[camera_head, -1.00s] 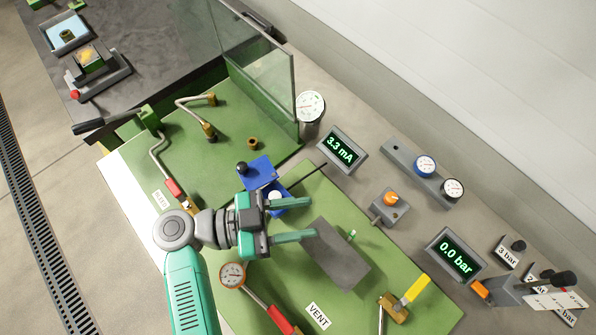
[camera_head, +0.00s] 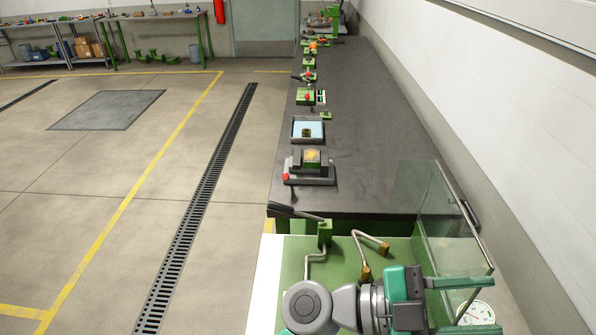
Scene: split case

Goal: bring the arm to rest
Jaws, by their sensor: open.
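My gripper (camera_head: 466,306) is at the bottom right of the head view. The gripper is over the near green bench panel (camera_head: 292,262), close to a clear upright screen (camera_head: 447,225). Whether it touches anything is not clear. A round white gauge (camera_head: 478,313) shows just beyond and below the fingers.
A long dark bench (camera_head: 375,140) runs away along the right wall, with a grey fixture (camera_head: 310,168) and a tray (camera_head: 307,130) on its left side. A lever (camera_head: 297,213) and bent pipes (camera_head: 370,240) rise near the arm. The floor at left is open, with a drain grate (camera_head: 200,215).

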